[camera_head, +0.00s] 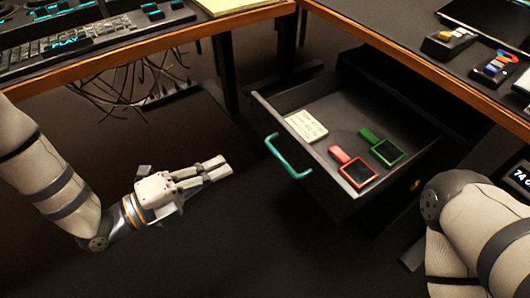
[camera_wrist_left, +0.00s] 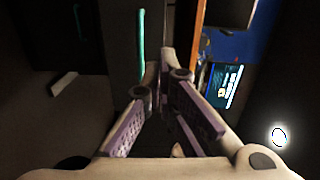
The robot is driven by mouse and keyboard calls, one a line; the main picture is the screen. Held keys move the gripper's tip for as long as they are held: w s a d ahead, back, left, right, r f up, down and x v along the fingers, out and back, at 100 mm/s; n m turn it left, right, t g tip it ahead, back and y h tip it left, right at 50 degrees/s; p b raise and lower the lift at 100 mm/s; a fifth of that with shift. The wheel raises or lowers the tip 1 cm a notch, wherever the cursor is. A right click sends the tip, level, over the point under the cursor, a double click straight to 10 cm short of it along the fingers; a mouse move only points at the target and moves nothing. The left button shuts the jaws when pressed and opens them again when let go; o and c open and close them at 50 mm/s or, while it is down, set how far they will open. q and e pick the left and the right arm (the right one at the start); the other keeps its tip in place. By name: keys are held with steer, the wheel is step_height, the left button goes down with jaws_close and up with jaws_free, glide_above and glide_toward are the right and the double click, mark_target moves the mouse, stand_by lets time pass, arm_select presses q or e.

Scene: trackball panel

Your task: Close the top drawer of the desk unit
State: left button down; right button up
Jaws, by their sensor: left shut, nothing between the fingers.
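The top drawer (camera_head: 263,110) of the desk unit is pulled out, its inside open to view in the head view. Its teal handle (camera_head: 284,160) is on the front face and also shows in the left wrist view (camera_wrist_left: 141,45). My left gripper (camera_head: 222,167) is shut and empty, to the left of the drawer front and apart from the handle. In the left wrist view its fingers (camera_wrist_left: 164,75) come together just right of the handle's line. My right arm enters at the lower right; its gripper is out of view.
The drawer holds a cream card (camera_head: 306,126), a red-framed item (camera_head: 357,172) and a green-framed item (camera_head: 386,152). Desks with wooden edges (camera_head: 420,67) stand above. A keyboard console (camera_head: 70,45) and hanging cables (camera_head: 130,85) are at left. Dark floor is clear before the drawer.

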arm_select(q)
steer(key=shift+m, duration=0.3)
steer(key=x, duration=0.4)
steer(key=b+x, duration=0.1)
steer(key=x, duration=0.4)
steer(key=r+x, duration=0.1)
steer(key=x, duration=0.4)
steer(key=shift+s+d+b, duration=0.1)
steer(key=shift+d+b, duration=0.1)
steer(key=shift+b, duration=0.2)
arm_select(e)
steer(key=shift+s+f, duration=0.3)
steer(key=shift+f, duration=0.5)
arm_select(q)
steer(key=shift+d, duration=0.1)
arm_select(e)
steer(key=shift+d, duration=0.1)
